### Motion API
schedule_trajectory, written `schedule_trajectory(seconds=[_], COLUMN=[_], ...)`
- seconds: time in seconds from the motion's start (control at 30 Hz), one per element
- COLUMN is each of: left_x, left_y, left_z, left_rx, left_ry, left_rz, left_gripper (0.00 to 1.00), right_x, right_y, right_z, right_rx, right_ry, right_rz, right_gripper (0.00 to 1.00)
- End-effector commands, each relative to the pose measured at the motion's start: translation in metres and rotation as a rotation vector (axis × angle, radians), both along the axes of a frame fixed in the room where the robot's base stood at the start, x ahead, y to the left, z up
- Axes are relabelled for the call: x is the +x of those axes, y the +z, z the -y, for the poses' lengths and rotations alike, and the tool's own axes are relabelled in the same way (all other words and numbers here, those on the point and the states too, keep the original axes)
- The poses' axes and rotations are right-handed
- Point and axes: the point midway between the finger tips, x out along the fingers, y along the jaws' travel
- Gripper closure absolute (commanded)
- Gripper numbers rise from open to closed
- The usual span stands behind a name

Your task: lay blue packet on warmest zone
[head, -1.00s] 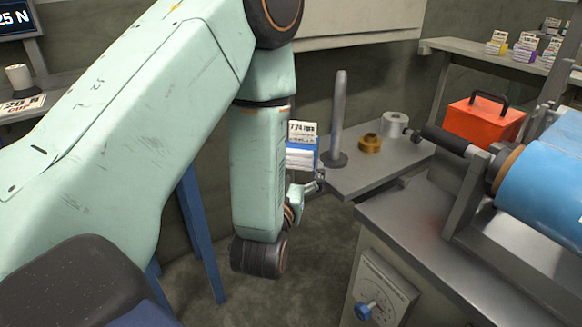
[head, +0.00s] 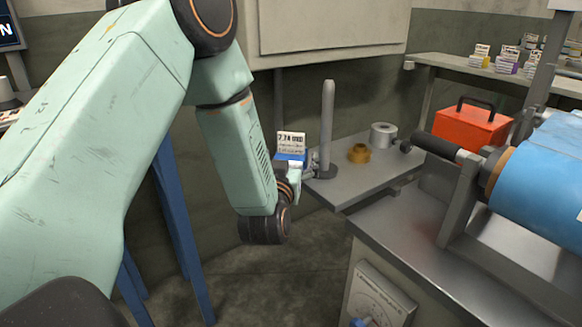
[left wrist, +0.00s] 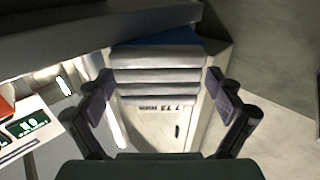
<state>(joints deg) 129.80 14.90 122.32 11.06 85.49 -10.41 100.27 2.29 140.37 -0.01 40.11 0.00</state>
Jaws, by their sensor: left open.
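The blue packet (head: 290,156) stands behind my left wrist in the head view, by the left end of a grey shelf. It has a white printed card on top; my gripper hides its lower part. My left gripper (head: 302,182) is open just in front of it. In the left wrist view, pale stacked ridges with a blue edge (left wrist: 157,70), which look like the packet, show ahead between the open fingers (left wrist: 165,108). Contact cannot be told. The metal bench top (head: 395,212) has a faint reddish patch. No zone is clearly marked as warmest. My right gripper is not in view.
An orange box (head: 470,124) is behind a blue roller (head: 540,185). A dial panel (head: 376,300) is on the bench front.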

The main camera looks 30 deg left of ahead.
Motion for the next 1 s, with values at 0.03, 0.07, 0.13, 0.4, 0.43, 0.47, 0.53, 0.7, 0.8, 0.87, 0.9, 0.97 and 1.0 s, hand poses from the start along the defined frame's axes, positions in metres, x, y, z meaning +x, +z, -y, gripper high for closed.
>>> schedule_trajectory(seconds=[0.03, 0.07, 0.13, 0.4, 0.43, 0.47, 0.53, 0.7, 0.8, 0.87, 0.9, 0.97, 1.0], left_x=[0.0061, 0.009, 0.0133, 0.0154, 0.0154, 0.0153, 0.0153, 0.0151, 0.0151, 0.0151, 0.015, 0.015, 0.015], left_y=[-0.0021, -0.0018, -0.0014, -0.0004, -0.0004, -0.0004, -0.0005, -0.0007, -0.0007, -0.0008, -0.0008, -0.0008, -0.0008], left_z=[-0.0019, -0.003, -0.0047, -0.0055, -0.0055, -0.0054, -0.0054, -0.0054, -0.0054, -0.0054, -0.0053, -0.0053, -0.0053], left_rx=[0.001, 0.002, 0.002, 0.002, 0.002, 0.002, 0.002, 0.002, 0.002, 0.002, 0.002, 0.002, 0.002], left_ry=[-0.001, -0.001, -0.001, -0.002, -0.002, -0.002, -0.002, -0.002, -0.002, -0.002, -0.002, -0.002, -0.002], left_rz=[0.001, 0.001, -0.001, -0.002, -0.002, -0.002, -0.002, -0.002, -0.002, -0.002, -0.002, -0.002, -0.002], left_gripper=[0.08, 0.08, 0.08, 0.08, 0.1, 0.13, 0.19, 0.33, 0.42, 0.47, 0.5, 0.55, 0.58], right_x=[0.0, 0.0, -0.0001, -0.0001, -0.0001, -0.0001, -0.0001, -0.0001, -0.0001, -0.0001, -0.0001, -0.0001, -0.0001], right_y=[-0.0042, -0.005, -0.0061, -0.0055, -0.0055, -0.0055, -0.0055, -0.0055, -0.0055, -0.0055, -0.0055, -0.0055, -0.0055], right_z=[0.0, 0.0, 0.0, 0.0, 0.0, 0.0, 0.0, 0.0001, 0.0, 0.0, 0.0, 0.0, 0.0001], right_rx=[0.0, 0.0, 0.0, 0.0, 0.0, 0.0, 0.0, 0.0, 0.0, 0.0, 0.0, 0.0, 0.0], right_ry=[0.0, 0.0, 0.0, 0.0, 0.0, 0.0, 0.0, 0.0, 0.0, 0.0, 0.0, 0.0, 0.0], right_rz=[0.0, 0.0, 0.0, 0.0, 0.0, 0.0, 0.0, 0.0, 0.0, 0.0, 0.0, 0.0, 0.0], right_gripper=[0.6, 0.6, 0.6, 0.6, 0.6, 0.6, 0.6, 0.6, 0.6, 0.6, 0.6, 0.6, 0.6])
